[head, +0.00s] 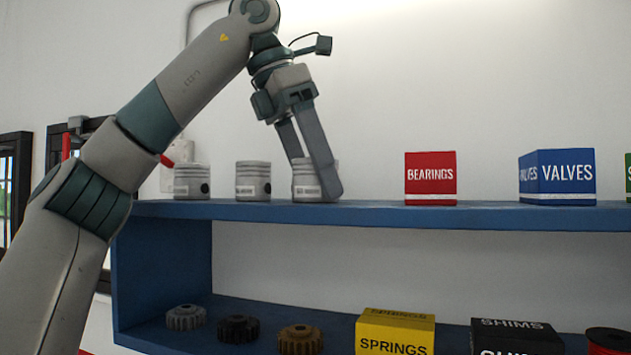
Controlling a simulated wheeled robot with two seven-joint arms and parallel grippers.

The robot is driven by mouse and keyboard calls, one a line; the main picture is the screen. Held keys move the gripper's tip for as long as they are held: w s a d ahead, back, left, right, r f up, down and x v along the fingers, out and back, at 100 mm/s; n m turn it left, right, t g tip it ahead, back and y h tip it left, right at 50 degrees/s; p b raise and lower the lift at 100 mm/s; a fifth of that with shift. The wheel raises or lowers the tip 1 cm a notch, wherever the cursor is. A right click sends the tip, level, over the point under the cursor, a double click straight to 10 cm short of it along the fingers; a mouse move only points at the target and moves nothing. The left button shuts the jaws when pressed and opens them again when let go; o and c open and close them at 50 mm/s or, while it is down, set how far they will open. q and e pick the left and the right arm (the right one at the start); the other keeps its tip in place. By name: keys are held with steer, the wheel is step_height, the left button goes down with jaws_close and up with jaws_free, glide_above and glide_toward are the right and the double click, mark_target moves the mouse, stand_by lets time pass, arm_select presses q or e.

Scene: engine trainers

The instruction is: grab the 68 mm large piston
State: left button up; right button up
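Three grey pistons stand upright in a row on the top of the blue shelf (400,214): a left piston (191,182), a middle piston (253,182) and a right piston (302,190). Their printed labels are too small to read, so I cannot tell which is 68 mm. The right piston looks the largest. My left gripper (318,188) reaches down from above at the right piston. One finger passes in front of it and the other goes down at its upper left, partly hidden. The fingers are apart; I cannot tell whether they touch the piston. My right gripper is not in view.
A red BEARINGS box (430,179) and a blue VALVES box (566,178) stand further right on the shelf top. Below are several gears (238,328), a yellow SPRINGS box (394,331) and a black SHIMS box (515,337). The shelf top between the right piston and BEARINGS is clear.

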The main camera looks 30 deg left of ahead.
arm_select(q)
steer(key=shift+d, duration=0.25)
steer(key=c, duration=1)
steer(key=shift+a, duration=0.2)
steer(key=shift+c, duration=0.3)
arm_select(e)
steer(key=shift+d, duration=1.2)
arm_select(q)
steer(key=shift+r, duration=0.15)
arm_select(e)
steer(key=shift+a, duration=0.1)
